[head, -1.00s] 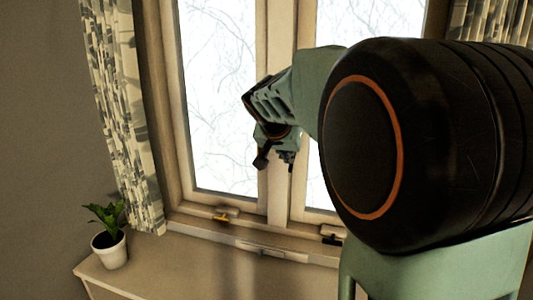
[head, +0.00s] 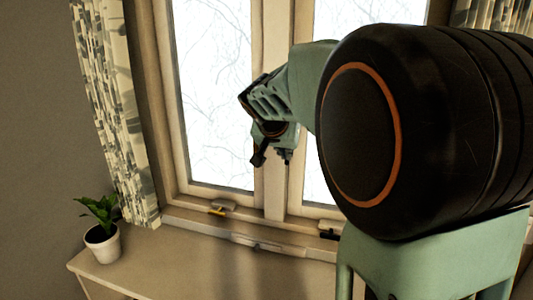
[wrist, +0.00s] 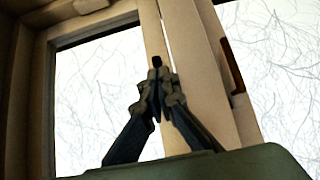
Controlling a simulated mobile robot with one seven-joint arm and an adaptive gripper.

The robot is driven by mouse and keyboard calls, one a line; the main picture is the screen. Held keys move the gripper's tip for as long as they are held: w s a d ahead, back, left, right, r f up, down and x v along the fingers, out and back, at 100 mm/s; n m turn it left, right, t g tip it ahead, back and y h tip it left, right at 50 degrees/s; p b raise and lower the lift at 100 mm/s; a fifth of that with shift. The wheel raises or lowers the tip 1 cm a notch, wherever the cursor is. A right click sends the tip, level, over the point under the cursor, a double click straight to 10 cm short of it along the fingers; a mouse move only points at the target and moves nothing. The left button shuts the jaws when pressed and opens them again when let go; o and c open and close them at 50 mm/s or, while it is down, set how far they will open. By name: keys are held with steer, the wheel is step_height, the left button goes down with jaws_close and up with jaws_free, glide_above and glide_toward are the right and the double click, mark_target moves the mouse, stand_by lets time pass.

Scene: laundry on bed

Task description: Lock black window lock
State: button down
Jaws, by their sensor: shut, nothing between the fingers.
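A small black fitting (head: 328,235), which looks like the black window lock, sits at the bottom of the right window frame, partly hidden by my arm. Whether it is locked is too small to tell. My gripper (head: 272,160) is in front of the middle post between the two windows, above and left of that fitting and apart from it. In the wrist view my gripper (wrist: 156,64) is shut and empty, its fingertips together in front of the pale window frame.
A potted plant (head: 102,240) stands on the left of the pale surface (head: 170,262) below the sill. A patterned curtain (head: 108,115) hangs at the left. My arm blocks the right side.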

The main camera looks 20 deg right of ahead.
steer(key=shift+f+b, duration=0.25)
steer(key=shift+b, duration=0.35)
steer(key=shift+b, duration=0.8)
